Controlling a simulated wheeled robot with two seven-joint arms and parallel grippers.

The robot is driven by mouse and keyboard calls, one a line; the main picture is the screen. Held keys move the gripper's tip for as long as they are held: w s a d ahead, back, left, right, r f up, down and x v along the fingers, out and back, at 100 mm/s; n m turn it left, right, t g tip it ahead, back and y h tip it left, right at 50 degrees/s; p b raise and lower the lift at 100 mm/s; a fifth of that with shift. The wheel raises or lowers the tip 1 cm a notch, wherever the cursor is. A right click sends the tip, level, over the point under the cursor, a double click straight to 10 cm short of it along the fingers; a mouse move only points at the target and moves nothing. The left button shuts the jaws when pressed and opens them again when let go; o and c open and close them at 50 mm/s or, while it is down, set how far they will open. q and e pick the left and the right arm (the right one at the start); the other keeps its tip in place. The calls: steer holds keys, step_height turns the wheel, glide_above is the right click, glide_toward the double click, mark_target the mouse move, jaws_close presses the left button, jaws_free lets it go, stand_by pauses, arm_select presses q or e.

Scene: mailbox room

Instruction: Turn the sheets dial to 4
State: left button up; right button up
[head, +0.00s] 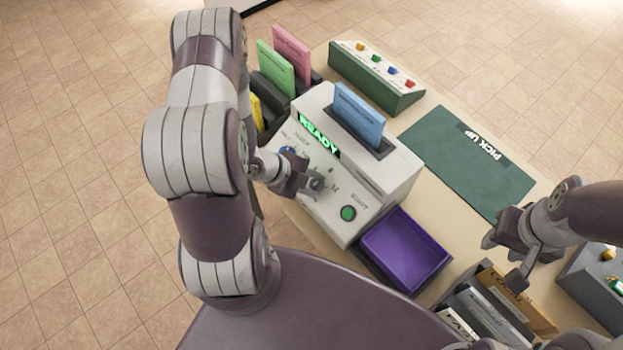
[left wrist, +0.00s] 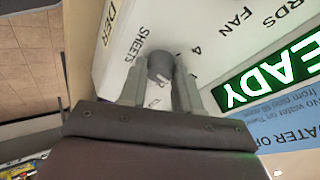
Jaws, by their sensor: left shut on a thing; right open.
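The white machine (head: 385,165) stands on the table with a lit green READY display (head: 320,137). On its sloped front is the grey sheets dial (head: 318,184), which also shows in the left wrist view (left wrist: 160,64) between the labels SHEETS and 4. My left gripper (head: 312,184) is shut on this dial, one finger on each side in the left wrist view (left wrist: 163,85). The fingers cover much of the dial, and I cannot tell which number it points to. My right gripper (head: 508,256) is open and empty at the right, above the table.
A blue card (head: 359,115) stands in the machine's top. A purple tray (head: 405,250) sits beside it. Green and pink cards stand behind. The green PICK UP mat (head: 465,160) is clear.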

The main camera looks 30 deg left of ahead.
arm_select(q)
steer(key=n+t, duration=0.1)
steer(key=n, duration=0.2)
steer(key=shift+n, duration=0.4)
steer(key=n+t, duration=0.1)
steer(key=n, duration=0.2)
steer(key=shift+s+f+n, duration=0.1)
steer(key=shift+s+n, duration=0.05)
steer(key=shift+n, duration=0.25)
steer(key=n+t, duration=0.1)
steer(key=n, duration=0.3)
steer(key=shift+s+n+y+p, duration=0.1)
steer(key=shift+n+y+p, duration=0.2)
steer(key=shift+n+y, duration=0.1)
steer(key=shift+d+f+n+t+y, duration=0.1)
steer(key=shift+n+t+y, duration=0.3)
steer(key=shift+n, duration=1.1)
steer(key=shift+s, duration=0.1)
steer(key=o, duration=1.1)
steer(key=shift+c, duration=0.2)
